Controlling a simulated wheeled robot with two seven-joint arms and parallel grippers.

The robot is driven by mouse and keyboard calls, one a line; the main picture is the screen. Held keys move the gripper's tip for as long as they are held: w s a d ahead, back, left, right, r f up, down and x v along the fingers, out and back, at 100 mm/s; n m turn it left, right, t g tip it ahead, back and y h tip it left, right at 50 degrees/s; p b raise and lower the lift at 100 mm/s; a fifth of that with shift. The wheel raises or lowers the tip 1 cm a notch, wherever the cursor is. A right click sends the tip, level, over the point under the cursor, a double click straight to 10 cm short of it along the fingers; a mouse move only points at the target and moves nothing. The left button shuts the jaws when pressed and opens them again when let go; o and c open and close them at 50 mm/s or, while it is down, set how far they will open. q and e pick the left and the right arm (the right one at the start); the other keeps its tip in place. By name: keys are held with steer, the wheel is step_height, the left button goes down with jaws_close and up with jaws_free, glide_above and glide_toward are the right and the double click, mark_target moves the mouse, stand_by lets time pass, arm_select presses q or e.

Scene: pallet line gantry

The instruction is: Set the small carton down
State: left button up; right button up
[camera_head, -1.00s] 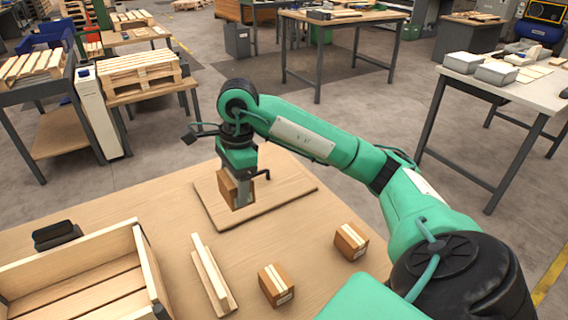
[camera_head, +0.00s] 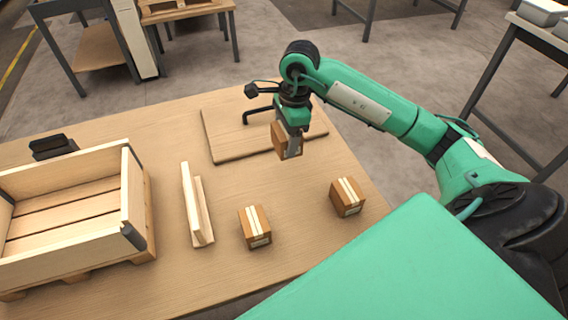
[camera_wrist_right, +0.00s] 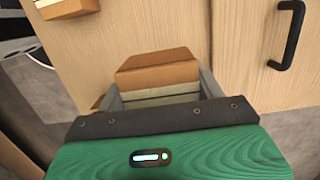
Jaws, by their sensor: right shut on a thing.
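A small brown carton (camera_head: 281,140) is in my right gripper (camera_head: 293,147). It appears raised above the table, over the front right part of a flat wooden board (camera_head: 228,134) with a black handle. In the right wrist view the carton (camera_wrist_right: 158,69) sits between the two grey fingers, which are shut on it. Whether its underside touches anything is hidden. Two similar cartons stand on the table, one at the front middle (camera_head: 255,229) and one farther right (camera_head: 347,198). My left gripper is out of view.
A wooden crate (camera_head: 137,205) stands at the table's left, with a small black object (camera_head: 53,147) behind it. An angled wooden piece (camera_head: 196,208) lies between crate and cartons. The tabletop (camera_head: 300,190) between the board and the two cartons is bare.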

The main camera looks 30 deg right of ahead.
step_height(320, 180, down, 6)
steer(key=shift+f, duration=0.25)
step_height(320, 180, down, 4)
steer(key=shift+f, duration=0.25)
arm_select(q)
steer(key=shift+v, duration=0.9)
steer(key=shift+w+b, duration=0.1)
steer(key=shift+b, duration=0.3)
arm_select(e)
steer(key=shift+f, duration=0.15)
steer(key=o, duration=1.2)
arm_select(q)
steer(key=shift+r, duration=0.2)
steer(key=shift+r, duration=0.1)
